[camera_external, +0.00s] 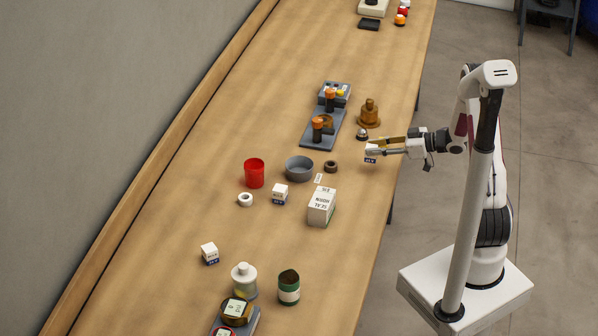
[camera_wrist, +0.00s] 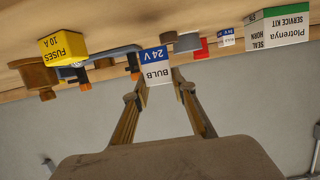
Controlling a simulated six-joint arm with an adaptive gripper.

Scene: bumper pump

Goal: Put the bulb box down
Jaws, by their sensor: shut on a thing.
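The bulb box (camera_external: 370,159), small and white with a blue band, is at the tips of my gripper (camera_external: 372,149) near the right side of the table. In the wrist view, the bulb box (camera_wrist: 156,64) reads "BULB 24 V" and sits between the two fingertips of my gripper (camera_wrist: 158,78), which is shut on it. The wrist picture is upside down. I cannot tell whether the box's underside touches the table.
On the table (camera_external: 180,200), a seal horn box (camera_external: 322,207), dark ring (camera_external: 331,166), grey bowl (camera_external: 299,169) and red cup (camera_external: 254,173) stand left of my gripper. A brass part (camera_external: 369,114) and small dome (camera_external: 362,134) stand close behind. Similar white boxes (camera_external: 280,194) stand further left.

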